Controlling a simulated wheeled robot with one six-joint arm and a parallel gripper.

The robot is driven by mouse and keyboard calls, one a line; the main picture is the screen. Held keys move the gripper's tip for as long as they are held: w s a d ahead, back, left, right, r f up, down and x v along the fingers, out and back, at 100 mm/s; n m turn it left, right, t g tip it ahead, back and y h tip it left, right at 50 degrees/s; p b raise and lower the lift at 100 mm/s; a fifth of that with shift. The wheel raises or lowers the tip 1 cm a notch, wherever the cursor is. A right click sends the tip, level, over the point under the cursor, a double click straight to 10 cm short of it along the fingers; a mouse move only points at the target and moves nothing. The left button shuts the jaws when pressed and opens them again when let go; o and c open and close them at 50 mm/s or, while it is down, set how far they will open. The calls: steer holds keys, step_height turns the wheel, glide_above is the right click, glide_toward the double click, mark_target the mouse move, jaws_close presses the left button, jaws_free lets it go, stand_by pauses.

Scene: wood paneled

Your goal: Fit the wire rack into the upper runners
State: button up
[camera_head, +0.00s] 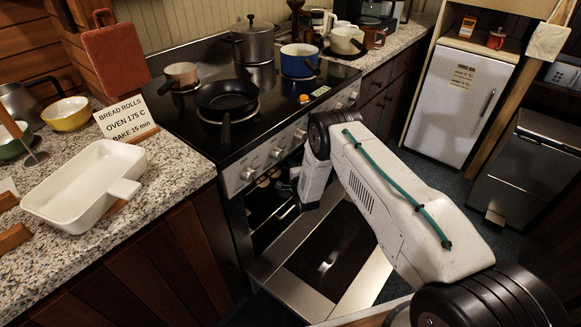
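The oven (238,182) stands under the black cooktop, and its door (292,285) is folded down open, with a dark glass pane in the middle. My white arm reaches over the door to the oven's mouth. My gripper (284,192) is at the opening, dark and partly hidden by my own wrist. I cannot tell whether its fingers are open or shut, or whether they hold anything. Thin light bars show in the dark oven cavity (262,222); I cannot tell whether they are the wire rack or runners. The upper runners cannot be made out.
A black frying pan (227,98), pots and a blue pot (299,60) stand on the cooktop. A white baking dish (85,186) and a sign (126,118) sit on the left counter. A white fridge (440,105) stands at the back right. Dark floor lies right of the oven.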

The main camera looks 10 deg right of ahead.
steer(key=shift+o, duration=0.7)
steer(key=shift+s, duration=0.15)
steer(key=s, duration=0.7)
steer(key=shift+s+d, duration=0.25)
